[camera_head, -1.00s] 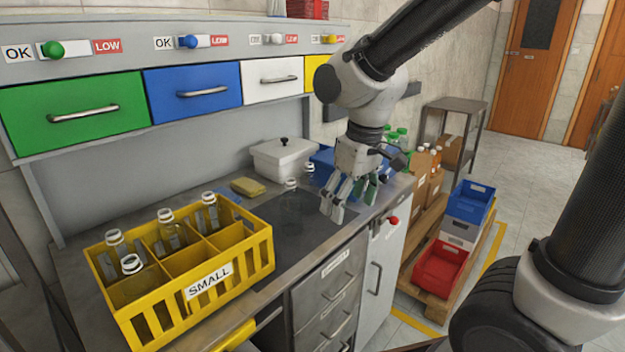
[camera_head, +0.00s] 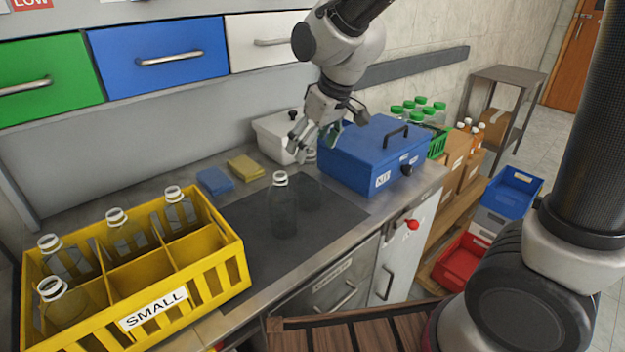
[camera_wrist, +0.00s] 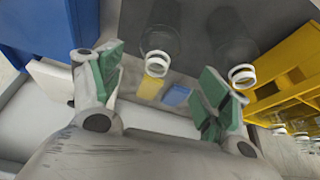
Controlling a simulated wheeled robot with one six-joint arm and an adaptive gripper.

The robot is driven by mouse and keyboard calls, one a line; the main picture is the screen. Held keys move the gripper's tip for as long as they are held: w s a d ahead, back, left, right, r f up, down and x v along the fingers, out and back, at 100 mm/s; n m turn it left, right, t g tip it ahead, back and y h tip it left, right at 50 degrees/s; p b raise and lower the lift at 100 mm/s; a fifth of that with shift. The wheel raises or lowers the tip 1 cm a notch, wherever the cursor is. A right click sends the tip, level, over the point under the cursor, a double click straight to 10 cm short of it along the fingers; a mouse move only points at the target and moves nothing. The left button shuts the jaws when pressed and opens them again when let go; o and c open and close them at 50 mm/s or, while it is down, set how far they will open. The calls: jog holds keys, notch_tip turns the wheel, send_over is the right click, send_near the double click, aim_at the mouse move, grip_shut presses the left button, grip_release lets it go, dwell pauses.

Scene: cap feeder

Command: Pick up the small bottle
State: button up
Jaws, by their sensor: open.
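Two clear glass bottles with white neck rings stand upright on the dark mat. The left bottle (camera_head: 284,208) is in plain sight and also shows in the wrist view (camera_wrist: 242,76). The right bottle (camera_head: 316,192), nearer the blue kit box, has its neck partly behind my gripper; it also shows in the wrist view (camera_wrist: 156,62). I cannot tell which is smaller. My gripper (camera_head: 316,140) is open and empty, above the back of the mat by the right bottle. In the wrist view its green-padded fingers (camera_wrist: 162,80) spread with the right bottle's neck between them, apart from it.
A yellow crate (camera_head: 232,246) marked SMALL holds several bottles at left. The blue kit box (camera_head: 362,160) stands right of the mat, close to my gripper. A white bin (camera_head: 272,140), a yellow sponge (camera_head: 246,168) and a blue sponge (camera_head: 214,181) lie behind.

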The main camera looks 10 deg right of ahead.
aim_at(305, 164)
jog(key=x, duration=0.7)
jog(key=shift+w+d+f, duration=0.2)
jog(key=shift+w+f, duration=0.05)
jog(key=c, duration=0.9)
